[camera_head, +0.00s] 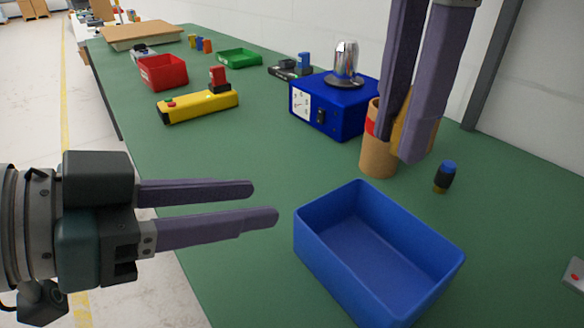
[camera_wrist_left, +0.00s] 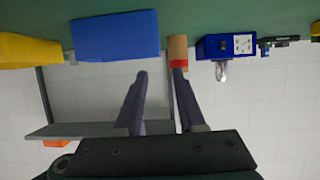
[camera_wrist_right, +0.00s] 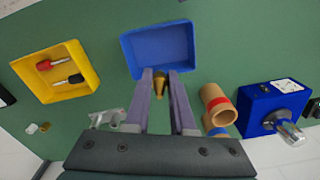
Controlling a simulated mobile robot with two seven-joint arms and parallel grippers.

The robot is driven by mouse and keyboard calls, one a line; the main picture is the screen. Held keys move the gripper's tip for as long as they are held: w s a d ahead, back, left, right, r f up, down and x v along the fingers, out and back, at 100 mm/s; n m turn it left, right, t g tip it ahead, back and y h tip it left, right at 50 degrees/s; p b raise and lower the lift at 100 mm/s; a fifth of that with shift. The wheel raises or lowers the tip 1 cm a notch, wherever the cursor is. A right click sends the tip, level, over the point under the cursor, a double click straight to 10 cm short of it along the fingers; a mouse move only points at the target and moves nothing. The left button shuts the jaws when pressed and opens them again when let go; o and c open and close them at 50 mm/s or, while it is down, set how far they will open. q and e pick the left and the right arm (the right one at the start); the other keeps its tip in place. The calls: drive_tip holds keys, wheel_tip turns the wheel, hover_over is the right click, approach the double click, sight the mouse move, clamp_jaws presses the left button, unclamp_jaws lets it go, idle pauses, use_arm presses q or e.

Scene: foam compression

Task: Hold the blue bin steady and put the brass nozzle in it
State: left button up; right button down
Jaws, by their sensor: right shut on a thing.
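The blue bin (camera_head: 360,245) stands open and empty on the green table, low in the head view. It also shows in the right wrist view (camera_wrist_right: 160,48) and the left wrist view (camera_wrist_left: 118,35). My right gripper (camera_head: 400,150) hangs above the table on the far side of the bin, fingers down. It is shut on the brass nozzle (camera_wrist_right: 160,84), partly hidden by a finger in the head view. My left gripper (camera_head: 264,201) is open and empty, to the left of the bin, fingers pointing toward it and not touching it.
A cardboard tube (camera_head: 377,157) stands behind my right gripper, near the blue machine (camera_head: 338,115). A small blue-topped item (camera_head: 445,177) stands to the right. A yellow bin (camera_wrist_right: 48,82) holds screwdriver-like items. A yellow tool (camera_head: 198,105) and red bin (camera_head: 163,72) lie farther back.

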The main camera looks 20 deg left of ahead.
sight(325, 195)
use_arm(q)
drive_tip(key=x, duration=1.1)
drive_tip(key=shift+w+d, duration=0.2)
drive_tip(key=shift+d, duration=0.05)
clamp_jaws()
idle(1.0)
